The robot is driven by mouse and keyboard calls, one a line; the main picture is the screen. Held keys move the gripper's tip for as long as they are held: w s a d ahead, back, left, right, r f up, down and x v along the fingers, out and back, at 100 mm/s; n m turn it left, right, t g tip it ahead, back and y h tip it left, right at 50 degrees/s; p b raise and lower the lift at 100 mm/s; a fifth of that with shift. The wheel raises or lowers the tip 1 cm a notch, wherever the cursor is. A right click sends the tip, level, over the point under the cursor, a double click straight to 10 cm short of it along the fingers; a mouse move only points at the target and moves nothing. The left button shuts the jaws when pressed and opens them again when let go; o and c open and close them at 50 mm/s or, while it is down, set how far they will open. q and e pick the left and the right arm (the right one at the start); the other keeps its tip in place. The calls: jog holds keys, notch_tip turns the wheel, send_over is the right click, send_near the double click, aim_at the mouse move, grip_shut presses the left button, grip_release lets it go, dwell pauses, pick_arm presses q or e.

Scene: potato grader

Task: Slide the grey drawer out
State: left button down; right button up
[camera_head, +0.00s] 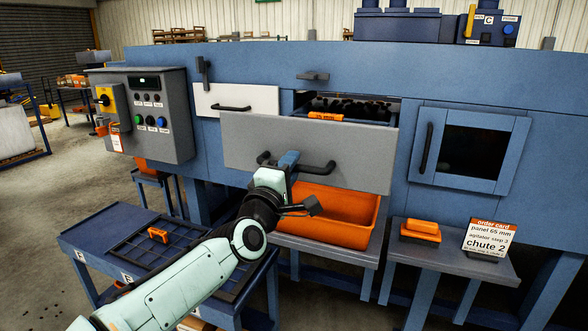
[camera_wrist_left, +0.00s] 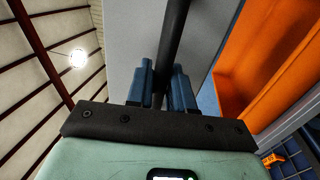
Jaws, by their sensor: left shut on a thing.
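The grey drawer (camera_head: 345,150) stands part-way out of the blue machine, its wide front forward of the machine's face. Dark contents and an orange-handled item (camera_head: 326,116) show behind its top edge. Its black bar handle (camera_head: 318,168) runs across the front. My left gripper (camera_head: 288,160) is shut on the handle at its left part. In the left wrist view the handle (camera_wrist_left: 174,45) passes between the two blue fingers (camera_wrist_left: 161,85), with the grey drawer front (camera_wrist_left: 130,40) behind. The arm hides part of the handle. My right gripper is not in view.
An orange bin (camera_head: 335,218) sits on a stand below the drawer. A white drawer (camera_head: 255,100) is at its left, a blue windowed door (camera_head: 470,147) at its right. A blue table (camera_head: 110,240) stands front left; a side table (camera_head: 455,264) holds an orange-handled block and an order card (camera_head: 489,238).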

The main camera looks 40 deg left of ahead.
pick_arm(q)
jog(key=shift+d+f, duration=0.1)
jog(key=shift+f, duration=0.05)
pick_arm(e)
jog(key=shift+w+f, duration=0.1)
pick_arm(q)
jog(key=c, duration=1.2)
grip_release()
jog(key=shift+o, duration=0.2)
jog(key=shift+s, duration=0.25)
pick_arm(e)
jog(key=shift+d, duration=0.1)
pick_arm(q)
jog(key=b+v, duration=0.1)
jog(key=v, duration=1.2)
jog(key=shift+s+b, duration=0.15)
jog(key=shift+b, duration=0.2)
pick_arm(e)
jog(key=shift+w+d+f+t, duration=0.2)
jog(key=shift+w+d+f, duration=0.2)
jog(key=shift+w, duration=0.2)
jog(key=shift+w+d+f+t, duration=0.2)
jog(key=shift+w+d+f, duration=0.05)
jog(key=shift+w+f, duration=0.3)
